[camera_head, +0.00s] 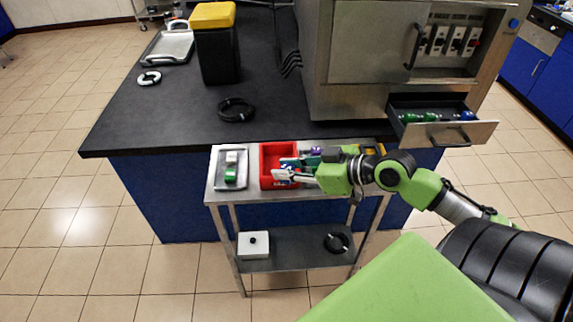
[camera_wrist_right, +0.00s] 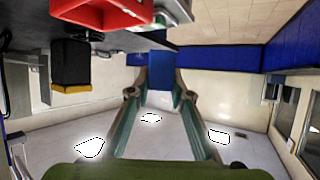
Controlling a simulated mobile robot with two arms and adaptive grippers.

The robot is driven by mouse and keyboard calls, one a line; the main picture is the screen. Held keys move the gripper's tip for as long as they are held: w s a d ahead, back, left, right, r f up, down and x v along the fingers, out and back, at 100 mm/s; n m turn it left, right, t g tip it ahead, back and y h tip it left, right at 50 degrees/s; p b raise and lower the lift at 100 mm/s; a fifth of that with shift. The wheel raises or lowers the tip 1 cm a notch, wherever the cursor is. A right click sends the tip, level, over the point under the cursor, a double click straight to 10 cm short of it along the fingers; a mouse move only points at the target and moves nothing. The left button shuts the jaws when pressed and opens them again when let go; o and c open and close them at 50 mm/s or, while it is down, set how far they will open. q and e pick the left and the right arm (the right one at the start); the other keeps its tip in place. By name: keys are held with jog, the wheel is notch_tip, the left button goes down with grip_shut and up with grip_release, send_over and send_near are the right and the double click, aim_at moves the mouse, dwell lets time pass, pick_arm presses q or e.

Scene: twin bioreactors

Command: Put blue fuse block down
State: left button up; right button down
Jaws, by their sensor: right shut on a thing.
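My right gripper (camera_head: 283,170) reaches in from the right over the small steel cart. In the wrist view the gripper (camera_wrist_right: 160,90) is shut on the blue fuse block (camera_wrist_right: 158,73), held between its fingertips. A red bin (camera_head: 265,167) sits on the cart top under and beside the fingers; it also shows in the wrist view (camera_wrist_right: 100,14). The gripper partly hides the bin's inside, and the height of the block above it is hard to tell. My left gripper is not in view.
A grey tray (camera_head: 241,181) with a white and a green block lies left of the bin. An open drawer (camera_head: 452,132) with green and blue pieces juts out at right. The dark bench (camera_head: 170,110) stands behind; a white box (camera_head: 252,246) is on the lower shelf.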

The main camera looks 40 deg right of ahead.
aim_at(278, 157)
jog(key=w+d+r+m+t+h, duration=0.1)
jog(key=w+d+r+m+h, duration=0.15)
jog(key=d+m+h, duration=0.85)
jog(key=w+f+n+y, duration=0.1)
jog(key=w, duration=0.1)
jog(key=w+f+n+y, duration=0.1)
jog(key=w, duration=0.1)
jog(key=w+f+n+y+p, duration=0.1)
jog(key=w, duration=0.1)
jog(key=shift+a+f+n, duration=0.3)
jog(key=shift+a+n, duration=0.1)
jog(key=w+a+f, duration=0.2)
jog(key=f, duration=0.1)
jog(key=w+a+f, duration=0.1)
jog(key=f, duration=0.1)
jog(key=shift+w+a+f, duration=0.15)
jog(key=shift+w, duration=0.1)
jog(key=shift+w+a+f+p, duration=0.25)
jog(key=shift+w+f+p, duration=0.05)
jog(key=shift+f, duration=0.2)
jog(key=shift+w+a+f+p, duration=0.1)
jog(key=shift+f+p, duration=0.1)
jog(key=shift+f, duration=0.4)
jog(key=shift+w+a+f+p, duration=0.1)
jog(key=shift+f+p, duration=0.1)
jog(key=shift+f, duration=0.4)
jog(key=shift+s+f, duration=0.1)
jog(key=shift+f, duration=0.5)
